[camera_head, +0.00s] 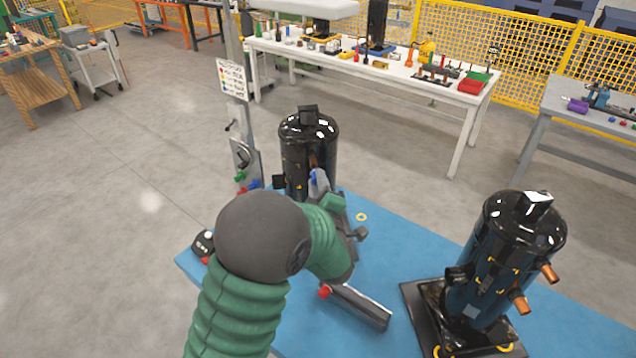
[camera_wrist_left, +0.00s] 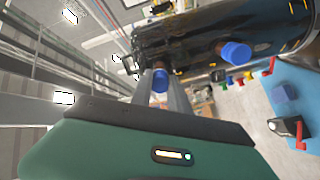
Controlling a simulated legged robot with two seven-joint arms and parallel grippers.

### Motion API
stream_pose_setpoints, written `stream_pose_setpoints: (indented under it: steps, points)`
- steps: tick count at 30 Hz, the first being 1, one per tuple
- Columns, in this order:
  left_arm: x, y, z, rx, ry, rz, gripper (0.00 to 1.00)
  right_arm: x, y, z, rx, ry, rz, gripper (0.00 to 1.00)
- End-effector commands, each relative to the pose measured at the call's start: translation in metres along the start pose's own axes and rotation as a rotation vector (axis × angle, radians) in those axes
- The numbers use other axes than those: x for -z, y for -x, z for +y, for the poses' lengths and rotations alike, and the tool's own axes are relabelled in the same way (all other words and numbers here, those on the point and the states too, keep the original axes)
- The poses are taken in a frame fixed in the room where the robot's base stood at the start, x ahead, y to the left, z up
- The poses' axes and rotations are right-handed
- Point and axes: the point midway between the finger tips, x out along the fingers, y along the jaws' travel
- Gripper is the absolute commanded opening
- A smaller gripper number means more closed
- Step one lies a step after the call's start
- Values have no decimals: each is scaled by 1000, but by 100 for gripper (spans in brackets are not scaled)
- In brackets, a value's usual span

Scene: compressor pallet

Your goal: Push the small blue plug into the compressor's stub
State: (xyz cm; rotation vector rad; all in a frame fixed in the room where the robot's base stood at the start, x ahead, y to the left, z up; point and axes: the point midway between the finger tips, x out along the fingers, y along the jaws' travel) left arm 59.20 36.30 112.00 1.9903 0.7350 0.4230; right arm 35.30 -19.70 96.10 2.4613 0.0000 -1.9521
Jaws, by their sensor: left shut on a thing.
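The left compressor (camera_head: 309,135) is a glossy black upright cylinder at the back of the blue pallet, with a copper stub (camera_head: 313,160) on its side. In the left wrist view the compressor (camera_wrist_left: 190,40) lies across the top. My left gripper (camera_head: 322,185) is close in front of it, and its fingers (camera_wrist_left: 160,95) are shut on the small blue plug (camera_wrist_left: 160,79). The plug is right by the compressor's wall; I cannot tell whether it touches or enters the stub. A larger blue cap (camera_wrist_left: 235,52) sits on the compressor farther right. My right gripper is out of view.
A second black compressor (camera_head: 510,245) with copper stubs stands on the right of the blue pallet (camera_head: 425,245). A grey bar (camera_head: 360,306) and a black-and-red item (camera_head: 203,243) lie near my arm. A post with a sign (camera_head: 233,80) stands behind. Workbenches are farther back.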

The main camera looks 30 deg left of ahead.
Motion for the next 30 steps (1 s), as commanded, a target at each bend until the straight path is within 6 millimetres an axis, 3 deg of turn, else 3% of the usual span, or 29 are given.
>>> stream_pose_setpoints:
  steps: [30]
  points:
    - [0,-6,0,-1,1,1,0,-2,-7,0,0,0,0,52]
